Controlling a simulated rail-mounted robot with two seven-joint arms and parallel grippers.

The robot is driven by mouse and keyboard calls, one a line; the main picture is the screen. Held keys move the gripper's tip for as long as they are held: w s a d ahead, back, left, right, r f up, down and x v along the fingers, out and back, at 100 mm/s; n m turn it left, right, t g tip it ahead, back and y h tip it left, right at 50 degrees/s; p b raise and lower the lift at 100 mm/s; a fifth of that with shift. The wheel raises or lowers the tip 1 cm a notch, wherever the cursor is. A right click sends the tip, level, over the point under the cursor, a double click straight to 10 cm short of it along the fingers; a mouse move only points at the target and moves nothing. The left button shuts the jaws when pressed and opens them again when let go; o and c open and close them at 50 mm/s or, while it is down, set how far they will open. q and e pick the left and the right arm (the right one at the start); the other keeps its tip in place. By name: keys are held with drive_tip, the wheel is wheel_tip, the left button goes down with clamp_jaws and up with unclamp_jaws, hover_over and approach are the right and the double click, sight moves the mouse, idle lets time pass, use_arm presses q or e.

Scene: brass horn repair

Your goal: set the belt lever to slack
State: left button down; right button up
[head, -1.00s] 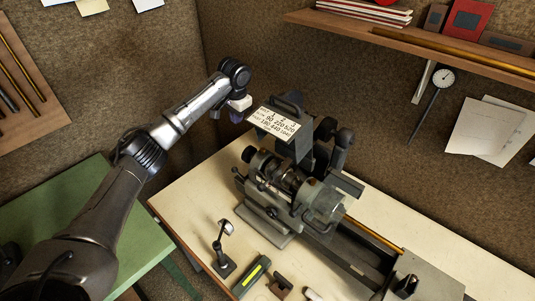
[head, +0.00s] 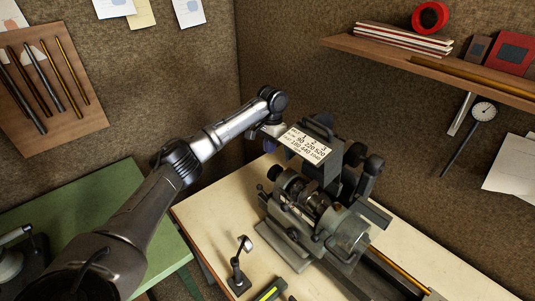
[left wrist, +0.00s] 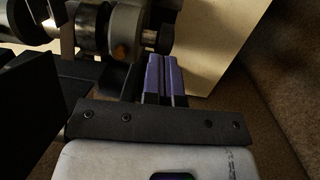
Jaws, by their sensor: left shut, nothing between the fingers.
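The small lathe (head: 310,212) stands on the cream bench, with a white speed plate (head: 305,144) on its dark belt cover. I cannot pick out the belt lever for certain in either view. My left gripper (head: 270,146) is at the left end of the plate, partly hidden there. In the left wrist view its purple fingers (left wrist: 165,78) are together and empty, close to the lathe's dark and metal parts. I cannot tell whether they touch anything. My right gripper is not in view.
A small stand (head: 238,267) and a dark tool with a yellow-green stripe (head: 269,291) are at the bench front. A wooden shelf (head: 440,69) with books and a red ring juts from the right wall, and a dial gauge (head: 484,111) hangs below it.

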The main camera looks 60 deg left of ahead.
use_arm(q)
drive_tip(key=s+d+f+p, duration=0.2)
drive_tip(key=s+f, duration=0.2)
drive_tip(key=f, duration=0.6)
drive_tip(key=shift+f, duration=0.2)
